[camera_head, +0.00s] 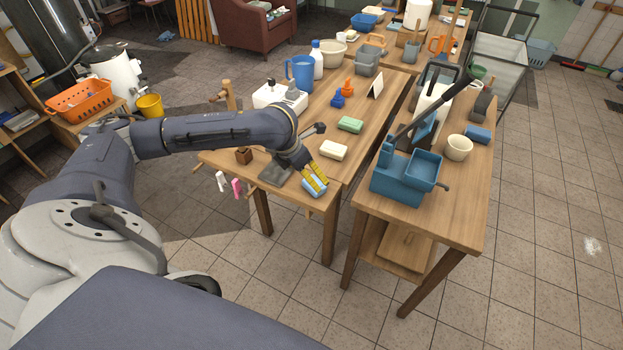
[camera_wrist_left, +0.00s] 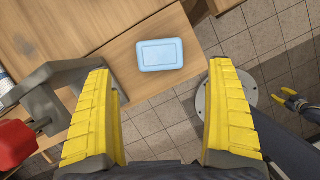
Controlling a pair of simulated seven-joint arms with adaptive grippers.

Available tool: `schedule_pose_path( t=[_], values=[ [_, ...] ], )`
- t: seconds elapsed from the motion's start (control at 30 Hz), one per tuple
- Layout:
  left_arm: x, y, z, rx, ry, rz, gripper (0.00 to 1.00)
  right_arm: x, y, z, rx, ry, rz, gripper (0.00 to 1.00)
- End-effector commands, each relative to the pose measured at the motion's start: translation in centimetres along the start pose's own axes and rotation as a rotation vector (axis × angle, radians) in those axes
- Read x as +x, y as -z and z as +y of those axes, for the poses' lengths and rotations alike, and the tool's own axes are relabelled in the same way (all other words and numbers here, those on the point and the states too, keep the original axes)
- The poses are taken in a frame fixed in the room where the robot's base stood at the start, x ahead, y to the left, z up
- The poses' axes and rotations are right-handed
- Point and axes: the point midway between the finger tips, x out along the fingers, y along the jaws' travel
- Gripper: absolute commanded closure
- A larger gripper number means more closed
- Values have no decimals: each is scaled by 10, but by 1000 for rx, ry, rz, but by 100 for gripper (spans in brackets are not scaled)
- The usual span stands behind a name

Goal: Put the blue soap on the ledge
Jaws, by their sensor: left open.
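The blue soap (camera_wrist_left: 160,54) is a pale blue rounded block lying flat near the edge of the wooden table (camera_wrist_left: 140,30). In the head view, the soap (camera_head: 313,188) shows at the table's near corner, partly behind the yellow fingers. My left gripper (camera_head: 318,176) is over that corner, pointing down. In the left wrist view, its yellow fingers (camera_wrist_left: 165,115) are wide apart and empty, with the soap beyond their tips. A small yellow-tipped gripper (camera_wrist_left: 292,98), apparently my right one, shows at the right edge of that view; its opening is unclear. I cannot tell which surface is the ledge.
A cream soap (camera_head: 333,149) and a green soap (camera_head: 351,124) lie farther back on the same table. A blue tub (camera_head: 397,187), a cream pot (camera_head: 459,147) and a blue block (camera_head: 478,133) stand on the right table (camera_head: 440,215). A gap separates the tables.

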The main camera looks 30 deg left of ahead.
Motion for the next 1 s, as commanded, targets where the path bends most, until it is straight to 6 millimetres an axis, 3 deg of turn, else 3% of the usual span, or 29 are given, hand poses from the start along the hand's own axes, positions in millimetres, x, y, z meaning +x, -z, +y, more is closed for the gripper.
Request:
schedule_pose_path(
  t=[0.2, 0.4, 1.0],
  values=[
    [-30, -1, 1, 0, -1, -1, 11, 0, 0, 0, 0, 0, 0, 56],
    [-42, 0, 0, 1, -1, 0, 11, 0, 0, 0, 0, 0, 0, 56],
    [-45, 0, 0, 0, 0, 0, 11, 0, 0, 0, 0, 0, 0, 56]
  ],
)
